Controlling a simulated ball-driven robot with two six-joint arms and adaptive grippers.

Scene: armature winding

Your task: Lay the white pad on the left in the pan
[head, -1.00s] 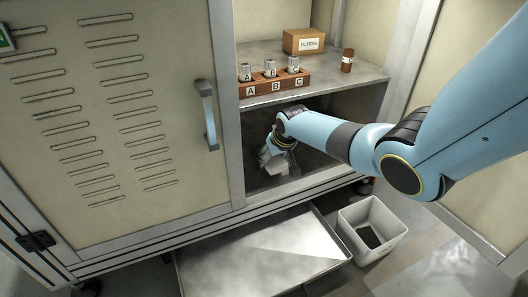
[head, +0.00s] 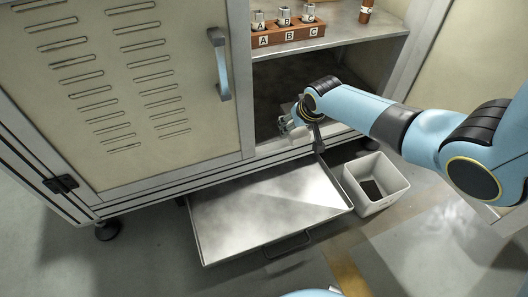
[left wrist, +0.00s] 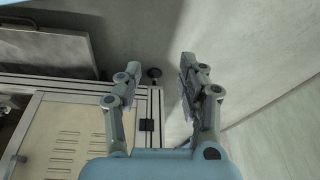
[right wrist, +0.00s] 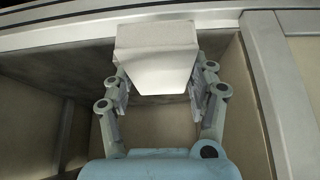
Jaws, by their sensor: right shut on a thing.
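A white pad (right wrist: 157,62), block-shaped in the right wrist view, sits between the fingers of my right gripper (right wrist: 157,92), which is shut on it. In the head view this gripper (head: 290,128) is at the front of the cabinet's lower opening, above and behind the pan; the pad is hard to make out there. The pan (head: 250,215) is a wide, shallow grey metal tray pulled out below the cabinet, and it looks empty. My left gripper (left wrist: 158,82) is open and empty in the left wrist view, and is outside the head view.
A grey bin (head: 376,195) stands right of the pan. The closed cabinet door (head: 130,90) is at the left. On the shelf are a wooden block with cylinders A, B and C (head: 287,36) and a brown bottle (head: 366,12). Space above the pan is clear.

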